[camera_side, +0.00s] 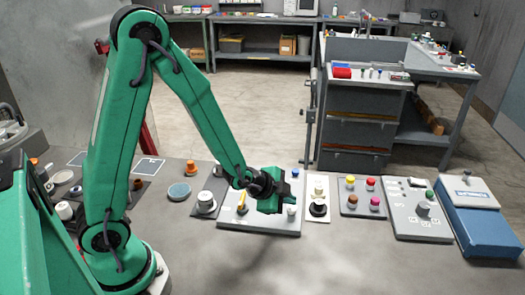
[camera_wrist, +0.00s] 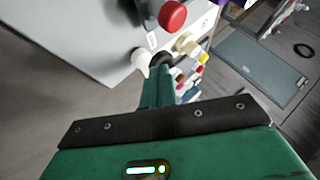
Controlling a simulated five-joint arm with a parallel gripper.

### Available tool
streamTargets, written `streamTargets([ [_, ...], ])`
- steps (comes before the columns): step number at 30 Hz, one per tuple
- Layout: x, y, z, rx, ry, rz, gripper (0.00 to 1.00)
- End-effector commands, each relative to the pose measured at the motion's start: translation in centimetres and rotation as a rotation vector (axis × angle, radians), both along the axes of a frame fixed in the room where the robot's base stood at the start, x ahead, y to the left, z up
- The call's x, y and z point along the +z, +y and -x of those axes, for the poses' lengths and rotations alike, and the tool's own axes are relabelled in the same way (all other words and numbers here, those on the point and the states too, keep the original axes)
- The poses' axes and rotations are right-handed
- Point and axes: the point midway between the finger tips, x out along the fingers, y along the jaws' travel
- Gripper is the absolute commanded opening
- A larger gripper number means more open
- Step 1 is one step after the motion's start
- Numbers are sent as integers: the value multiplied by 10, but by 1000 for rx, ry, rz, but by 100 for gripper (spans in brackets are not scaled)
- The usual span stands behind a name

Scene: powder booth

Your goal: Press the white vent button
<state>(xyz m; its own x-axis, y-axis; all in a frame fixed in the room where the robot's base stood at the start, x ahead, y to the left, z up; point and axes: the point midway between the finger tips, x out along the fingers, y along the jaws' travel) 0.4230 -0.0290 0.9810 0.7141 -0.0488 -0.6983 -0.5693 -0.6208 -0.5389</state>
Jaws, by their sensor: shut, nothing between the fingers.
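My gripper (camera_side: 274,203) is shut and empty, low over a light grey panel (camera_side: 235,222) in the side view. A white button (camera_side: 291,211) stands on that panel, just right of the gripper. In the wrist view the closed fingers (camera_wrist: 158,72) reach toward a white button (camera_wrist: 140,60), which shows just left of the tips. I cannot tell whether they touch. A cream button (camera_wrist: 186,44) lies beyond the tips to the right. No vent label is readable.
A red mushroom button (camera_wrist: 172,15) shows near the fingers in the wrist view. To the right are a narrow panel with a black knob (camera_side: 318,209), a panel of coloured buttons (camera_side: 361,206) and a blue box (camera_side: 480,228).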

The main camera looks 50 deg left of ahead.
Motion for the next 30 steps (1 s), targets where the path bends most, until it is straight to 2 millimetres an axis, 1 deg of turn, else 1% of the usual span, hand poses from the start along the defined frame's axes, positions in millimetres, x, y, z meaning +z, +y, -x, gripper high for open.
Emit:
streamTargets([
  [15,-8,-2,0,-3,0,3,0],
  [30,-9,-2,0,-2,1,2,0],
])
